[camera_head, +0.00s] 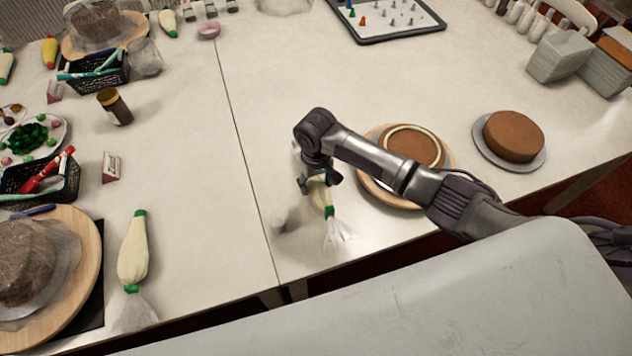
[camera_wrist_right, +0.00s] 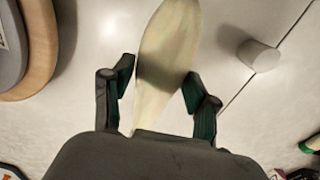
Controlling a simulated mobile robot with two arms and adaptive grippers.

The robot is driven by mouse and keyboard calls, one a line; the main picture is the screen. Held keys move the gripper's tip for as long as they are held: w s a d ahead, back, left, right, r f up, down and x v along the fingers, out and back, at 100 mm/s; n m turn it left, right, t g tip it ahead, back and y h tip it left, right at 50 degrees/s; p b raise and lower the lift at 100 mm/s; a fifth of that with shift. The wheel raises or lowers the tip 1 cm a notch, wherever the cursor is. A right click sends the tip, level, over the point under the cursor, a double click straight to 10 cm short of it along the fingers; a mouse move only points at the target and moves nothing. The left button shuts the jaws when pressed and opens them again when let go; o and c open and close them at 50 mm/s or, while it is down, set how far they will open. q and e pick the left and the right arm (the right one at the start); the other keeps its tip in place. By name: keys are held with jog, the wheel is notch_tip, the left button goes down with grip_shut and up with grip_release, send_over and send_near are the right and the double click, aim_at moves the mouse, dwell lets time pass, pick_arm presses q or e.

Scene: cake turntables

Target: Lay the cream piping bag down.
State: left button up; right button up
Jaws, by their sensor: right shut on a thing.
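The cream piping bag (camera_head: 320,197), with a green band and a clear, loose plastic end, is near the table's front edge. My right gripper (camera_head: 319,182) is around its body from above and shut on it. In the right wrist view the cream bag (camera_wrist_right: 172,45) lies between the two dark fingers of my right gripper (camera_wrist_right: 157,88), pointing away from the palm. Whether the bag touches the table cannot be told. My left gripper is not in view.
A small white cylinder (camera_head: 279,221) stands just left of the bag. A cake on a wooden turntable (camera_head: 376,193) is close on the right, partly behind my arm. Another similar bag (camera_head: 134,258) lies at left.

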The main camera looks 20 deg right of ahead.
jog(key=shift+f+b, duration=0.4)
jog(key=shift+f, duration=0.25)
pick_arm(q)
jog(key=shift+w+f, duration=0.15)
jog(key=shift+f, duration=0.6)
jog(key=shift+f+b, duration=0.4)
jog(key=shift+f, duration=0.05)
pick_arm(e)
jog(key=shift+f, duration=1.05)
jog(key=o, duration=0.8)
notch_tip(320, 180, up, 12)
jog(key=shift+a, duration=0.1)
